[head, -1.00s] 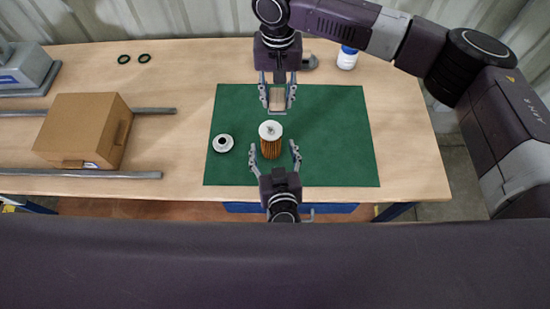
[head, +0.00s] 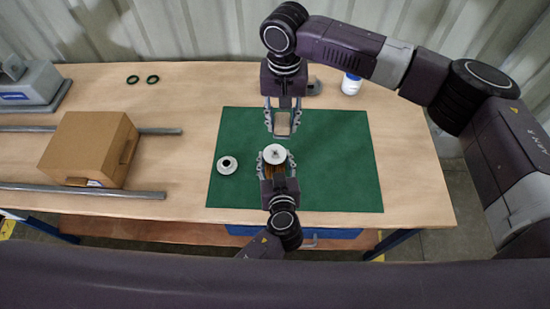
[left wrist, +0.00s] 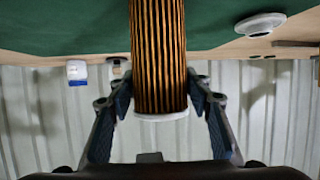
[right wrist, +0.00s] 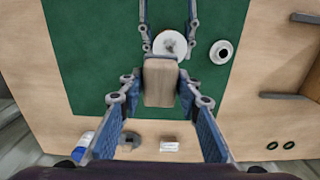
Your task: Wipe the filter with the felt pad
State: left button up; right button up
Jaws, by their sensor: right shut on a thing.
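My right gripper (head: 283,118) is shut on the felt pad (right wrist: 160,82), a beige block. It holds the pad just behind the filter, apart from it.
A small white round part (head: 227,165) lies on the green mat (head: 335,160), left of the filter. A cardboard box (head: 88,148) sits between metal rails at the left. A white bottle (head: 351,84) and two dark rings (head: 143,79) are at the back. The mat's right side is clear.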

pick_arm(q)
jog(key=c, duration=0.7)
pick_arm(e)
send_over(281, 147)
jog(key=shift+f, duration=2.75)
